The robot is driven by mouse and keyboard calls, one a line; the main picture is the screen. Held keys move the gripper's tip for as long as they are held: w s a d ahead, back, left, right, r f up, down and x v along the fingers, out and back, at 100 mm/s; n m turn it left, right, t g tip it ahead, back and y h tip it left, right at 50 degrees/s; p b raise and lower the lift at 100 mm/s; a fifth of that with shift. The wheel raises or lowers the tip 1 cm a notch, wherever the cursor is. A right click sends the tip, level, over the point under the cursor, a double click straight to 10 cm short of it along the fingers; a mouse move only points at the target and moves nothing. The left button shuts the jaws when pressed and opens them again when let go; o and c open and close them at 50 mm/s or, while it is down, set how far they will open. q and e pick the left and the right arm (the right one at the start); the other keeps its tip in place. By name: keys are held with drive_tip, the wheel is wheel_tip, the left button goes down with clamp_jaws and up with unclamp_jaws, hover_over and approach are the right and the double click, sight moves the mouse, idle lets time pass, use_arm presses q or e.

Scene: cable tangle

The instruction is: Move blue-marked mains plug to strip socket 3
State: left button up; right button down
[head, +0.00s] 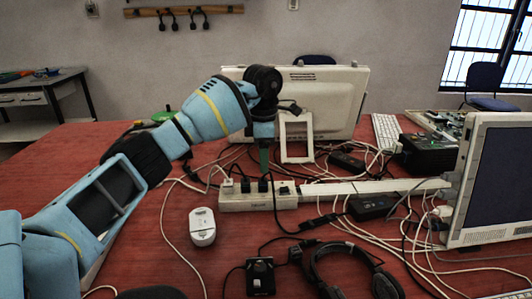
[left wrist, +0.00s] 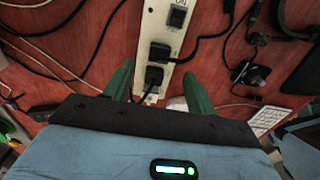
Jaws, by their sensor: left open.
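The white power strip (head: 258,203) lies on the red table in the middle of the head view. Black plugs (head: 245,185) and a white plug (head: 227,184) sit in its left part, with a dark switch (head: 284,189) at its right part. My left gripper (head: 263,160) is above the strip, open. In the left wrist view its green fingers (left wrist: 158,72) are on either side of the strip, with a black plug (left wrist: 153,76) between them, not gripped. Another black plug (left wrist: 160,51) is just beyond it. I cannot make out a blue mark on any plug. My right gripper is not in view.
Many loose cables cover the table right of the strip. A second monitor (head: 340,95) stands behind. The table's left part is mostly clear.

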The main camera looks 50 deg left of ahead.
sight(263, 180)
use_arm(q)
drive_tip(key=shift+a+r, duration=0.1)
drive_tip(key=shift+a, duration=0.05)
drive_tip(key=shift+s+f, duration=0.15)
drive_tip(key=shift+f, duration=0.15)
wheel_tip(263, 180, down, 6)
drive_tip(key=shift+r+b, duration=0.15)
drive_tip(key=shift+b, duration=0.3)
drive_tip(key=shift+f, duration=0.75)
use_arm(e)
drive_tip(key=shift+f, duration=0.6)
